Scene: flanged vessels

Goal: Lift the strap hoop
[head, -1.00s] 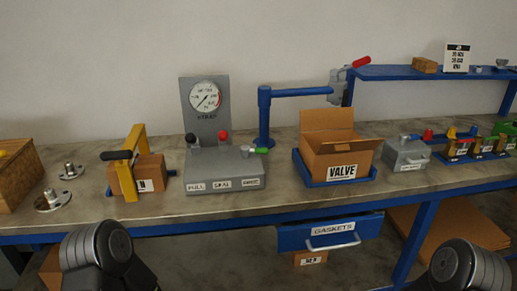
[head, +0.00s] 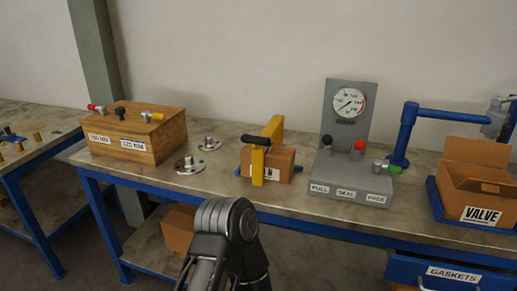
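A yellow hoop (head: 272,131) with a black handle (head: 255,140), which I take to be the strap hoop, stands upright around a small cardboard box (head: 281,162) on the workbench. Its front leg comes down over the box's front face and partly covers the label. Its far side is hidden behind the box.
Right of the hoop stands a grey gauge station (head: 350,178) with levers. A valve carton (head: 476,182) sits further right. Left are two metal flanges (head: 189,164) and a wooden case (head: 138,133). The open gaskets drawer (head: 446,268) sticks out below the bench.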

